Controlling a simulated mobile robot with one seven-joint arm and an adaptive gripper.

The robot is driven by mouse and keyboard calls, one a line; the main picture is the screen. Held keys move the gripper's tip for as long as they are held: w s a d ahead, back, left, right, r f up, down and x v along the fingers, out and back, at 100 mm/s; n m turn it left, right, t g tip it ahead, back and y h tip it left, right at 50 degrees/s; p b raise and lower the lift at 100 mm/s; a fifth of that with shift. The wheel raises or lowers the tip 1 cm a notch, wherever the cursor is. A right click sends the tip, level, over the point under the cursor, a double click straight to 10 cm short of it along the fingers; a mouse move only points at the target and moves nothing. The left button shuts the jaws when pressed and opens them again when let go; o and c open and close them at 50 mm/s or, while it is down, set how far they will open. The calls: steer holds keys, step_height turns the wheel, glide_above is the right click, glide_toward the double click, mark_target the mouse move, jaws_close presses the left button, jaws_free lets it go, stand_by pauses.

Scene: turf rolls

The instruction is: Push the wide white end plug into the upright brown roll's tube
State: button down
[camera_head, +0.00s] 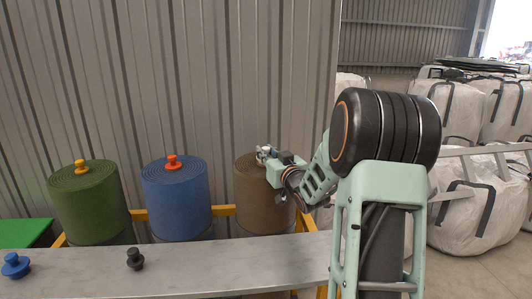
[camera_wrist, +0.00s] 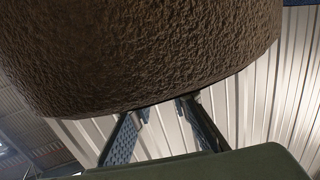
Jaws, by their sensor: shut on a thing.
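The brown roll (camera_head: 256,197) stands upright, third in the row, its right side partly behind my arm. In the wrist view its rough side (camera_wrist: 150,50) fills the upper part. My gripper (camera_head: 268,156) is over the roll's top, reaching in from the right. A small part of the white end plug (camera_head: 263,149) shows at the fingertips, and the gripper is shut on it. In the wrist view my two fingers (camera_wrist: 160,115) run up behind the roll's edge, so their tips and the plug are hidden. The tube opening is hidden, and I cannot tell whether the plug is in it.
A green roll (camera_head: 88,205) with a yellow plug (camera_head: 82,167) and a blue roll (camera_head: 176,200) with an orange plug (camera_head: 172,162) stand to the left. A blue plug (camera_head: 15,265) and a black plug (camera_head: 135,259) are on the grey bench (camera_head: 215,266). White bags (camera_head: 475,205) stand right.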

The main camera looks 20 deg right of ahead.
steer(key=shift+f+b, duration=0.5)
steer(key=shift+f, duration=0.1)
steer(key=c, duration=1.7)
jaws_free()
steer(key=shift+c, duration=0.2)
steer(key=s, duration=1.2)
steer(key=shift+a+r, duration=0.1)
